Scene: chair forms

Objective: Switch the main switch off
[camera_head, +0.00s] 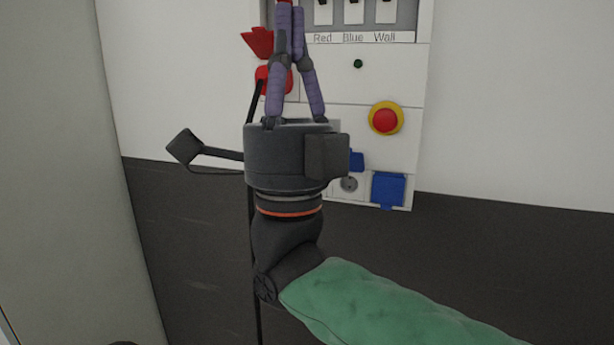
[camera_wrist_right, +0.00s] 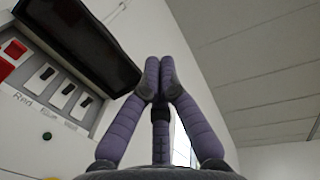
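The white control panel (camera_head: 345,85) is on the wall in the head view. It also shows at the left of the right wrist view (camera_wrist_right: 30,115). There, a red-framed switch (camera_wrist_right: 8,67), which looks like the main switch, is cut by the left edge beside the white switches. In the head view my right gripper hides that part of the panel. My right gripper (camera_head: 290,12) points up in front of the panel's left side. In the right wrist view its purple fingers (camera_wrist_right: 158,80) meet at the tips with nothing visible between them. My left gripper is in neither view.
White switches (camera_head: 354,12) labelled Red, Blue and Wall sit at the panel's top. Below are a green light (camera_head: 358,63), a red-and-yellow button (camera_head: 385,119) and a blue socket cover (camera_head: 388,189). Red parts (camera_head: 258,42) show beside my fingers. A dark screen-like box (camera_wrist_right: 80,40) overhangs the switches.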

